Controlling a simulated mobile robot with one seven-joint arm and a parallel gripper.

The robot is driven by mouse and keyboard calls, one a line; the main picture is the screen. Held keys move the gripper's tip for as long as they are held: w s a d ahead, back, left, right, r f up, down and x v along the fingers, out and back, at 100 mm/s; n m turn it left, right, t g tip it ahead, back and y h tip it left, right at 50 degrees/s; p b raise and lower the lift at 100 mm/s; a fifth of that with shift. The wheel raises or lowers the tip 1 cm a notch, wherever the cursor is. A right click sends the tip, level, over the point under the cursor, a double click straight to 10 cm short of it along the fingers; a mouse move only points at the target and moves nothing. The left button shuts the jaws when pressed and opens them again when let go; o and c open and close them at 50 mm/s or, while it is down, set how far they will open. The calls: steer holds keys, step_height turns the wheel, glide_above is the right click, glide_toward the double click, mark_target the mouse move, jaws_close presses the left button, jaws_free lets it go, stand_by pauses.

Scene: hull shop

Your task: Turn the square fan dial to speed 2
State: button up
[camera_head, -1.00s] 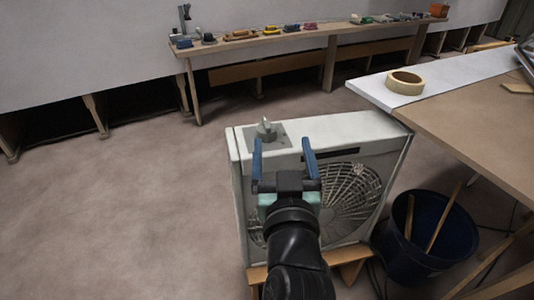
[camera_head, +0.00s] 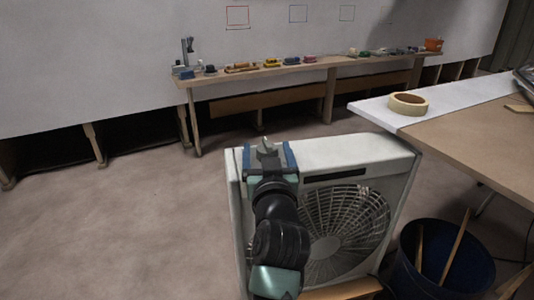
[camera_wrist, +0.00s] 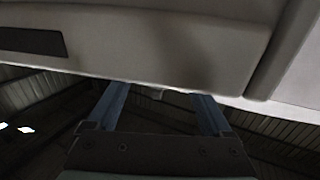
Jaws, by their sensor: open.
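The square white fan (camera_head: 330,155) stands on a low wooden support, its round grille (camera_head: 335,225) facing me. The dial (camera_head: 265,147) is a light grey knob on the top left of the fan; its pointer and speed marks are too small to read. My gripper (camera_head: 268,157) is open, its two blue fingers upright at the fan's top left, one on each side of the dial in the picture. I cannot tell whether they touch it. In the wrist view the two fingers (camera_wrist: 160,110) are apart below the fan's pale edge (camera_wrist: 215,50), with no clear view of the dial.
A worktable (camera_head: 480,125) with a tape roll (camera_head: 407,104) stands close to the fan's right. A dark blue bucket (camera_head: 440,265) holding sticks is at lower right. A long bench (camera_head: 345,62) with small tools runs along the back wall. The floor at left is clear.

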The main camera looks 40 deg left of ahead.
steer(key=shift+w+a, duration=0.5)
steer(key=shift+c, duration=0.2)
jaws_close()
